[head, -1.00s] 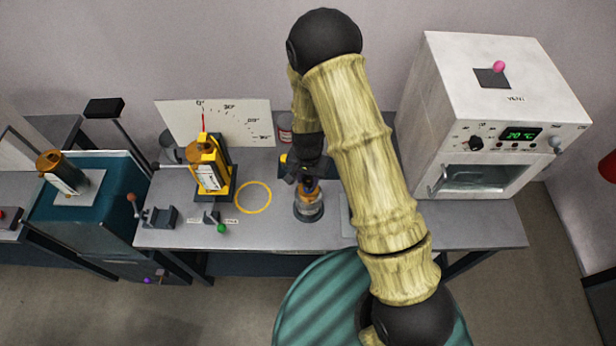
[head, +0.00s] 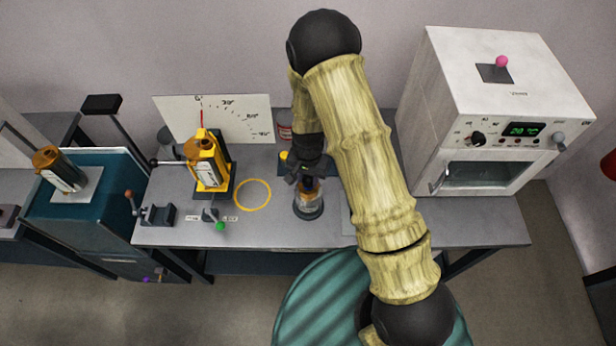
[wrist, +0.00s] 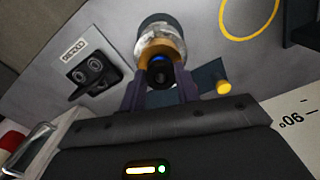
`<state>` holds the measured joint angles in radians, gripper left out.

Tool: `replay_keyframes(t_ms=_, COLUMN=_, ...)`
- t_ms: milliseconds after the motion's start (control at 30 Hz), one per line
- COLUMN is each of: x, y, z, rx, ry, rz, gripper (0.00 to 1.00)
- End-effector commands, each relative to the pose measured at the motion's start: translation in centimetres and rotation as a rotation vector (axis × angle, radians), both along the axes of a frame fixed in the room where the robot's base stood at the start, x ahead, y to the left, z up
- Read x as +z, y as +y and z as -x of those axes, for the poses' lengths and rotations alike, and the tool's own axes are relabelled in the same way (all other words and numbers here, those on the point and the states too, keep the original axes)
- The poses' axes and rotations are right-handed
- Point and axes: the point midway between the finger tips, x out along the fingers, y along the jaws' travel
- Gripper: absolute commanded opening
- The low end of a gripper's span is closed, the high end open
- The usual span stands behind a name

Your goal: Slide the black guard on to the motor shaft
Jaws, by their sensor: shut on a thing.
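My gripper (head: 307,178) is shut on a small black round piece, which I take for the black guard (wrist: 160,74); it shows between the two purple fingers (wrist: 159,88) in the wrist view. A bit of blue shows at the guard. Directly beyond it is an upright unit with an orange-brown top, a clear or silvery body (wrist: 160,44) and a dark base, which I take for the motor; it stands on the bench below my gripper in the head view (head: 308,207). The shaft is hidden by the guard and fingers, so I cannot tell how far the guard is on.
A yellow stand (head: 207,165) with a tilted tube is left of my gripper, before a white angle board (head: 238,118). A yellow ring (head: 252,194) marks clear bench between. A white oven (head: 490,120) stands right. Small clamps (head: 157,213) sit at the front left.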

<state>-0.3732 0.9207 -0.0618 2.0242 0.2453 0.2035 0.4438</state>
Motion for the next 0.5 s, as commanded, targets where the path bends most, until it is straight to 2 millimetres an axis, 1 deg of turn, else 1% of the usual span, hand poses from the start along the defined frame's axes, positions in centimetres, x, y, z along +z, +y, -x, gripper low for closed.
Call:
replay_keyframes(t_ms=100, x=-0.33, y=0.0, z=0.0, rx=0.0, ry=0.0, rz=0.0, gripper=0.11)
replay_keyframes(t_ms=133, x=-0.26, y=0.01, z=-0.01, rx=0.0, ry=0.0, rz=0.0, gripper=0.35)
replay_keyframes(t_ms=233, x=-0.22, y=0.0, z=-0.01, rx=0.0, ry=0.0, rz=0.0, gripper=0.55)
replay_keyframes(t_ms=267, x=-0.22, y=0.0, z=-0.01, rx=0.0, ry=0.0, rz=0.0, gripper=0.57)
replay_keyframes(t_ms=500, x=-0.21, y=0.0, z=0.0, rx=0.0, ry=0.0, rz=0.0, gripper=0.57)
